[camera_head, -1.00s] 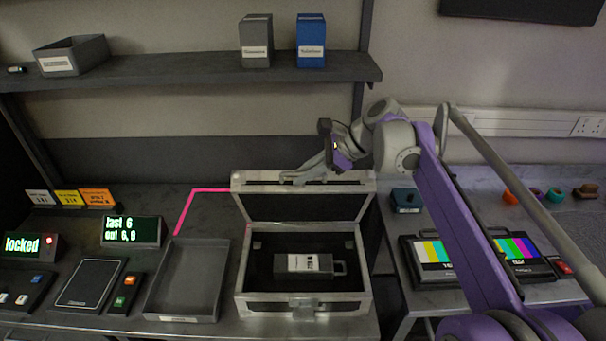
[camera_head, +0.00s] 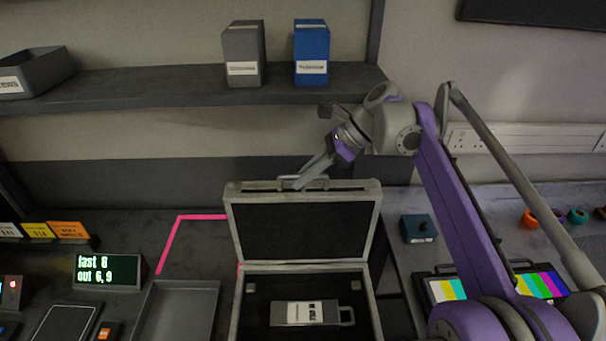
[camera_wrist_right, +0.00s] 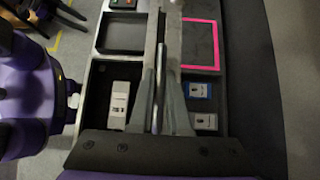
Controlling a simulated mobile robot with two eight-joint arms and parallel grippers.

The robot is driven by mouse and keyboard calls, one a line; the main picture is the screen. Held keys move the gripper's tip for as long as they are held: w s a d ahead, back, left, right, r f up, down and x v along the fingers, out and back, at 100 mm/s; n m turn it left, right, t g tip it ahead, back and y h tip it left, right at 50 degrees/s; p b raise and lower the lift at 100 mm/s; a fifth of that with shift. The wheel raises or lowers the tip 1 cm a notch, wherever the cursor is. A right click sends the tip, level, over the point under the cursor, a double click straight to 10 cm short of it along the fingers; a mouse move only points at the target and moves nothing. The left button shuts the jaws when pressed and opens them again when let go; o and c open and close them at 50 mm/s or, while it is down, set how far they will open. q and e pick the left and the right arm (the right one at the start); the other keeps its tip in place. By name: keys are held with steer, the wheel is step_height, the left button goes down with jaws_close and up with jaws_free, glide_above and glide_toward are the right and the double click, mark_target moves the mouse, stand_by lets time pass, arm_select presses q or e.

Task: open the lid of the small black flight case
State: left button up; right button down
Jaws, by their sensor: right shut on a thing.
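The small black flight case has silver edges and stands open on the bench. Its lid (camera_head: 303,231) is up, close to upright, with its dark lining facing me. The lower part (camera_head: 372,314) holds a grey device with a white label (camera_head: 305,313) in dark foam. My left gripper is not in view.
A shelf (camera_head: 180,93) with a grey box (camera_head: 243,55) and a blue box (camera_head: 311,55) runs above and behind the lid. An empty grey tray (camera_head: 176,312) lies left of the case. A small blue box (camera_head: 418,229) stands to the right.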

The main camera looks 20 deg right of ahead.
steer(key=shift+s+f, duration=0.1)
steer(key=c, duration=1.3)
jaws_free()
steer(key=o, duration=0.4)
steer(key=v, duration=1)
steer(key=shift+d+r, duration=0.25)
steer(key=shift+r, duration=0.05)
